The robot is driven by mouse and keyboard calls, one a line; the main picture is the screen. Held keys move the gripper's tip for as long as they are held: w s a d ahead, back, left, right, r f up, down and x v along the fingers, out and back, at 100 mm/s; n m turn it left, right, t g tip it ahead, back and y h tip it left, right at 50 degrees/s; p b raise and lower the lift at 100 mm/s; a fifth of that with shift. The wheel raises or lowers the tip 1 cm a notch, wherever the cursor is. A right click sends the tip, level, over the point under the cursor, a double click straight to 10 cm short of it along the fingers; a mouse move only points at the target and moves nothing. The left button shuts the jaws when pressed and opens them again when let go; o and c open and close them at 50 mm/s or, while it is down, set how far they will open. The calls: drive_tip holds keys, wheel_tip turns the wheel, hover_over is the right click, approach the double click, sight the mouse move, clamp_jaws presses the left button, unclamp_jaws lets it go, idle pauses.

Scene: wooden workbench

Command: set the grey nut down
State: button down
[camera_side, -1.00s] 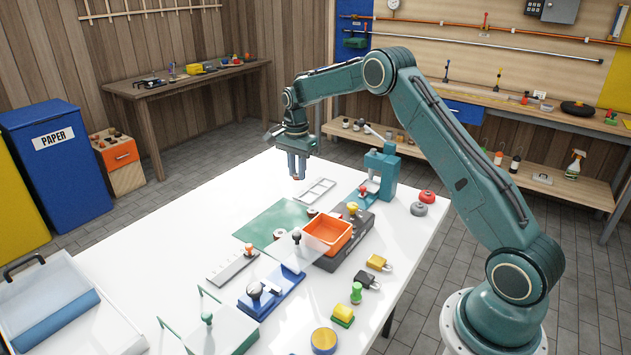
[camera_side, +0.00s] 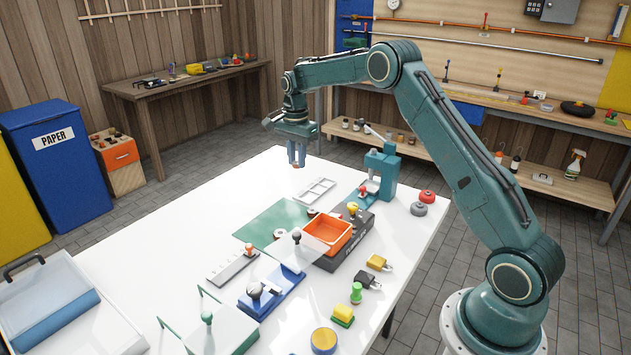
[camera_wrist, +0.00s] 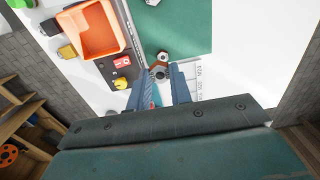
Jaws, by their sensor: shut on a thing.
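My gripper (camera_side: 297,163) points down above the far end of the white table, beyond the partitioned tray. In the side view the nut is too small to make out clearly at the fingertips. The gripper and nut are in the air, apart from the table. The green mat (camera_side: 262,226) lies flat on the table, nearer the camera than the gripper.
An orange bin (camera_side: 327,233) stands beside the mat. A white partitioned tray (camera_side: 316,189) lies near the gripper, with a teal press (camera_side: 381,172) to its right. Red and grey round pieces sit near the right edge. The table's far left is clear.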

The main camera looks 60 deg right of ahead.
drive_tip(key=shift+s, duration=0.1)
drive_tip(key=s+r, duration=0.1)
wheel_tip(320, 180, up, 4)
hover_over(331, 238)
drive_tip(key=shift+w, duration=0.1)
idle(0.4)
wheel_tip(331, 238, down, 16)
drive_tip(key=shift+r, duration=0.15)
idle(0.4)
drive_tip(key=shift+f, duration=2.1)
drive_tip(key=shift+f, duration=0.15)
